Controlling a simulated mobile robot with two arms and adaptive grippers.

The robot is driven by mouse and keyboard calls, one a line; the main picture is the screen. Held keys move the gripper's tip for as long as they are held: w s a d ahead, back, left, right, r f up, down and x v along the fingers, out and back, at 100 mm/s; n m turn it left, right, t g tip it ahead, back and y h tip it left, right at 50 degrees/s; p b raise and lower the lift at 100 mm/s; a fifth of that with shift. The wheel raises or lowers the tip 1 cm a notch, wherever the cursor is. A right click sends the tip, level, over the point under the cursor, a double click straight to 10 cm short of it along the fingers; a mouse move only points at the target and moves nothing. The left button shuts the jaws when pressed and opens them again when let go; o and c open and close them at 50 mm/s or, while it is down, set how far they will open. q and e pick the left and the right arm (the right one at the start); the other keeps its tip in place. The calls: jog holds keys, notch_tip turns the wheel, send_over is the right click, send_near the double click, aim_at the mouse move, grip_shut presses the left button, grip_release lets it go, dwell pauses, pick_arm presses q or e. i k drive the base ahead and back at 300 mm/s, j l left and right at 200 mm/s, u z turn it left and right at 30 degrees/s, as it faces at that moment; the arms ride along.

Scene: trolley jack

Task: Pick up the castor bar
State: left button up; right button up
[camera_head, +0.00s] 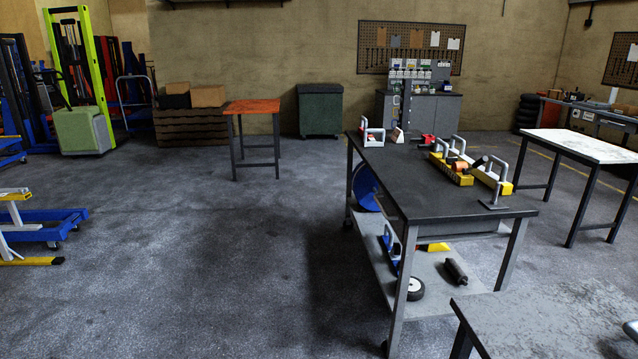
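A dark-topped workbench (400,185) stands right of centre. On its top lie yellow parts with grey loop handles: a shorter one (450,171) and a longer one (491,180) beside it. A white frame-like part with a handle (372,135) stands at the far left corner. On the lower shelf are a blue part with a grey handle (391,241), a white wheel (415,289) and a black cylinder (455,272). I cannot tell which of these is the castor bar.
A grey table (550,315) fills the near right corner. A white-topped table (580,146) stands at the right, an orange-topped one (252,106) farther back. A blue and yellow frame (45,232) is at the left edge. The floor (200,265) left of the workbench is clear.

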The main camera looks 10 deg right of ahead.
aim_at(393, 250)
jog(key=i+z, duration=0.25)
jog(key=i, duration=0.25)
jog(key=i+j+z, duration=0.25)
jog(key=i, duration=0.2)
jog(key=i+j+z, duration=0.3)
jog(key=i, duration=0.15)
jog(key=i+j+z, duration=0.25)
jog(key=i, duration=0.2)
